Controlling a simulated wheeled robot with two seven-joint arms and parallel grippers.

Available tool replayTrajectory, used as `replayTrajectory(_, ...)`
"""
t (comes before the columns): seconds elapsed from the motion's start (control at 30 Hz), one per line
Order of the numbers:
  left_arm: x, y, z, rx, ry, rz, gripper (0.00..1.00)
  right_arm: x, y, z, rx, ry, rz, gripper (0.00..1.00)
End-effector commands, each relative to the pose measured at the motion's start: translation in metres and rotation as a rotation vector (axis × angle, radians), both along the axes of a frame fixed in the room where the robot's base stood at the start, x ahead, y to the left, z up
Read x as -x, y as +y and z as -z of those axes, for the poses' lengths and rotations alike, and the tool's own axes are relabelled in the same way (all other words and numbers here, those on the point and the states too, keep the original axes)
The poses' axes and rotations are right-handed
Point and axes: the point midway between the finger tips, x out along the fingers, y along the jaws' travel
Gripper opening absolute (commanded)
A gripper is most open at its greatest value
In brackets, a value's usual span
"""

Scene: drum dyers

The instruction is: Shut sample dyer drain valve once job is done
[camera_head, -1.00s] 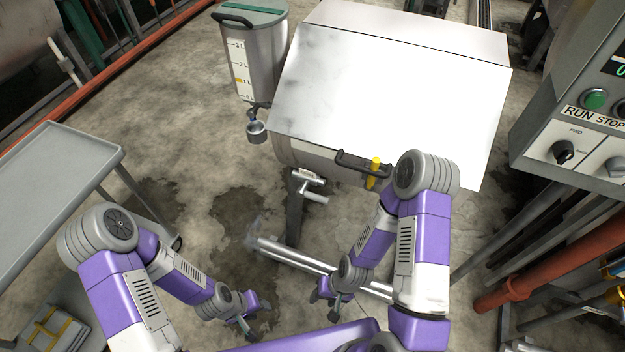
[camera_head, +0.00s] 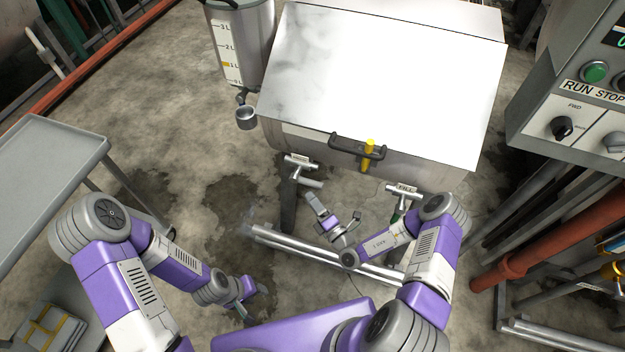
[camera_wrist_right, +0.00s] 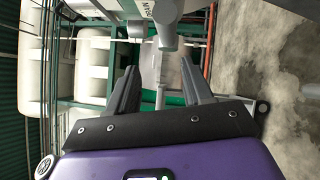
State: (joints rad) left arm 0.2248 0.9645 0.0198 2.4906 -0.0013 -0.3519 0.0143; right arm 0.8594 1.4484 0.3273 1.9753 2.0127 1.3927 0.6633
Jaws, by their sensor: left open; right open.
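The sample dyer (camera_head: 385,70) is a pale steel box with a dark latch and yellow handle at its front. Its drain valve (camera_head: 303,172) is a steel pipe fitting with a small label plate, under the dyer's front left. In the right wrist view the drain valve (camera_wrist_right: 166,38) shows just ahead, between and beyond the fingers. My right gripper (camera_head: 319,207) is open, just below and right of the drain valve, apparently not touching it. In its wrist view the right gripper (camera_wrist_right: 160,80) has its fingers apart. My left gripper (camera_head: 250,300) is open and low at the left, away from the valve.
A similar valve labelled FILL (camera_head: 403,190) is to the right of the drain valve. Steel rails (camera_head: 330,258) run below. A grey cart (camera_head: 50,175) stands left, a graduated tank (camera_head: 240,45) back left, a control box (camera_head: 580,110) right. Wet concrete floor is open at left.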

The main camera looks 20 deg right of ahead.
Motion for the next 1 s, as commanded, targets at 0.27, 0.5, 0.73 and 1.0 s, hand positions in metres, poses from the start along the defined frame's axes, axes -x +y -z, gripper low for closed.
replayTrajectory(0.27, 0.000, 0.000, 0.005, 0.000, 0.000, 0.000, 0.43, -0.023, -0.032, 0.006, -0.068, 0.015, 0.154, 0.51)
replayTrajectory(0.5, 0.000, 0.000, 0.014, 0.000, 0.000, 0.000, 0.43, -0.060, -0.023, 0.000, -0.066, 0.016, 0.152, 0.51)
replayTrajectory(0.73, 0.000, 0.000, 0.018, 0.000, 0.000, 0.000, 0.43, -0.081, -0.019, -0.003, -0.065, 0.017, 0.151, 0.51)
replayTrajectory(1.0, 0.000, 0.000, 0.018, 0.000, 0.000, 0.000, 0.43, -0.083, -0.018, -0.004, -0.066, 0.018, 0.151, 0.51)
